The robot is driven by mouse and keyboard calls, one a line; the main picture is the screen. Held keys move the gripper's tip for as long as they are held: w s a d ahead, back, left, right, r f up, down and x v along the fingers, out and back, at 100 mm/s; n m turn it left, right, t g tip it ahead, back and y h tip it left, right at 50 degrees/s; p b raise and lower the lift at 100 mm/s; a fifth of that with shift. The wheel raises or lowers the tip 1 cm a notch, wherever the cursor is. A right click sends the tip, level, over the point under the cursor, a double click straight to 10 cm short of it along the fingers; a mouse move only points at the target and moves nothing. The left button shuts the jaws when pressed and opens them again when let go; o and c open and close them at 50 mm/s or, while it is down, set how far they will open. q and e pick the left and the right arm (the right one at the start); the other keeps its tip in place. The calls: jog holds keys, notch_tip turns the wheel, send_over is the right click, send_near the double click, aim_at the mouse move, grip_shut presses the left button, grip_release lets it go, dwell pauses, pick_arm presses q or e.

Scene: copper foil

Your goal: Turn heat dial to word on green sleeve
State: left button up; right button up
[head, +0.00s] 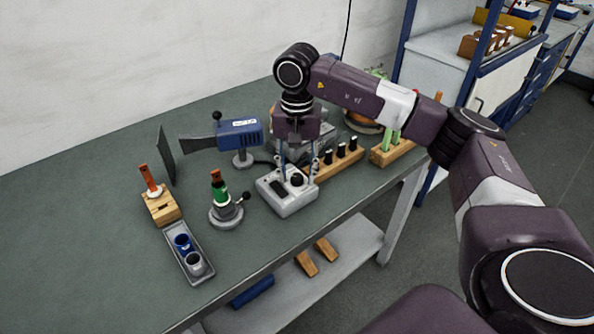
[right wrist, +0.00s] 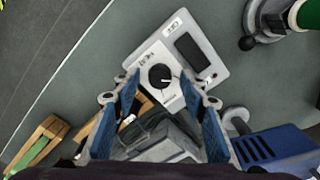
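The white control box (head: 286,202) stands near the front edge of the bench. Its round black heat dial (head: 297,179) sits beside a dark display window; in the right wrist view the dial (right wrist: 161,76) shows a pale pointer mark. My right gripper (head: 299,166) points down over the box, fingers apart and nothing between them. In the right wrist view the gripper's fingertips (right wrist: 159,84) lie either side of the dial; contact cannot be told. The green sleeve (head: 220,193) is on an upright tool in a round grey stand; its word is not legible. My left gripper is out of view.
A blue heat tool (head: 238,133) stands behind the box. A wooden rack (head: 335,163) with dark-topped pieces is close right of the gripper. A grey tray (head: 190,254) with two cups and a wooden block (head: 161,207) are at left. The front-left bench is clear.

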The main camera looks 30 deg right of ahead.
aim_at(297, 176)
notch_tip(297, 176, up, 12)
dwell(0.6)
dwell(0.5)
